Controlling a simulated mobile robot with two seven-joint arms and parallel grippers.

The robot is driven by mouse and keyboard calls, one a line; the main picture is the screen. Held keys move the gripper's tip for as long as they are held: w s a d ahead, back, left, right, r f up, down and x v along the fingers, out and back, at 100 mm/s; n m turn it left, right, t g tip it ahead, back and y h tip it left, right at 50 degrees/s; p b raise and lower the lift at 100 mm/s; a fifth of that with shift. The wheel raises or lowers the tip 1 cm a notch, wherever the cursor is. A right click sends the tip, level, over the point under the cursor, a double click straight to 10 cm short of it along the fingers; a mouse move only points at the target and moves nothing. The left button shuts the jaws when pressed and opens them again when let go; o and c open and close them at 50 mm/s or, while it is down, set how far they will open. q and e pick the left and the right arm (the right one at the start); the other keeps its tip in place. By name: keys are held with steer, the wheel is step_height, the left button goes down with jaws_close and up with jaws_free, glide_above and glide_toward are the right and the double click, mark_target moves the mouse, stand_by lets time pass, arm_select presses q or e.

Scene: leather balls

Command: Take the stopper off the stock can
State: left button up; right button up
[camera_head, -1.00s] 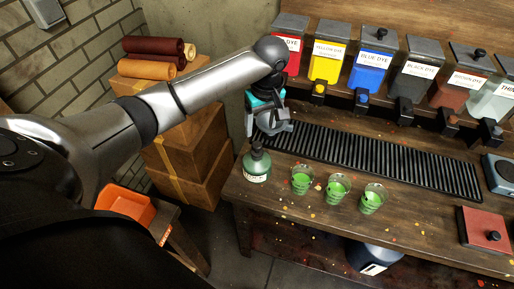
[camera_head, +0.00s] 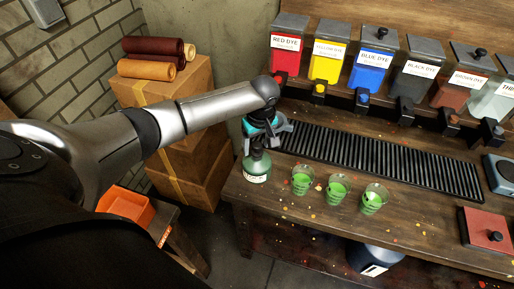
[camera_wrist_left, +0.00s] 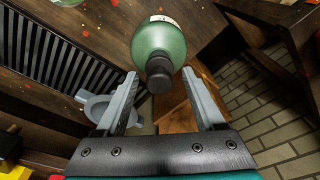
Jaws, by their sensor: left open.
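The stock can (camera_head: 257,168) is a green rounded bottle with a white label, standing upright at the left end of the workbench. Its dark stopper (camera_wrist_left: 159,76) sits in the neck in the left wrist view, where the can's green body (camera_wrist_left: 158,38) also shows. My left gripper (camera_head: 261,143) is just above the can and hides most of the stopper in the head view. In the left wrist view the left gripper's open fingers (camera_wrist_left: 158,82) stand on either side of the stopper, with gaps on both sides. My right gripper is not in view.
Green-filled cups (camera_head: 337,190) stand right of the can. A black slatted grate (camera_head: 380,165) lies behind them, below labelled dye bins (camera_head: 369,72). A grey rounded piece (camera_wrist_left: 97,106) is near the left finger. An orange bin (camera_head: 126,205) and boxes (camera_head: 190,170) are left of the bench.

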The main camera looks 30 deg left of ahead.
arm_select(q)
jaws_close()
stand_by(0.4)
steer(key=shift+r, duration=0.1)
